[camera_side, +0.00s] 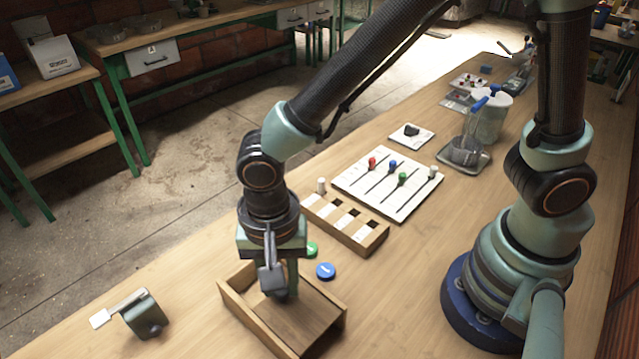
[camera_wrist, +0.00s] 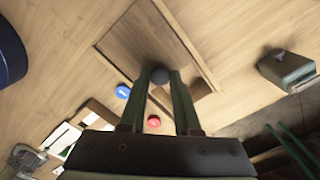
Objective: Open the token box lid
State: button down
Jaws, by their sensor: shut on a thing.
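The wooden token box (camera_side: 262,332) stands near the front of the bench. Its flat wooden lid (camera_side: 313,318) lies within the rim and also shows in the wrist view (camera_wrist: 137,38). My gripper (camera_side: 282,292) points down over the box. In the wrist view my gripper's (camera_wrist: 160,80) two fingers are closed on a small round grey knob (camera_wrist: 160,75) on the lid. A darker gap (camera_wrist: 197,89) shows beside the lid near the fingers. The fingers hide part of the box. A blue token (camera_side: 325,271) and a green token (camera_side: 312,249) lie outside the box; a red token (camera_wrist: 154,121) shows in the wrist view.
A slotted wooden rack (camera_side: 372,240) and a white board with coloured sliders (camera_side: 420,205) stand behind the box. A green block with a pale plate (camera_side: 146,316) is at left. A tray with a metal jug (camera_side: 466,155) is further back.

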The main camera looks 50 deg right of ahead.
jog(key=c, duration=0.6)
grip_release()
notch_tip(320, 180, up, 12)
jog(key=shift+w+d+r, duration=0.1)
jog(key=w+d+r+n+t, duration=0.1)
jog(key=d+n, duration=0.3)
jog(key=d, duration=0.8)
jog(key=w+d+r+n+t, duration=0.2)
jog(key=d+r+n+t, duration=0.1)
jog(key=d, duration=1)
jog(key=shift+w+r+n+t, duration=0.25)
jog(key=shift+r+n+t, duration=0.1)
jog(key=shift+n+t, duration=0.55)
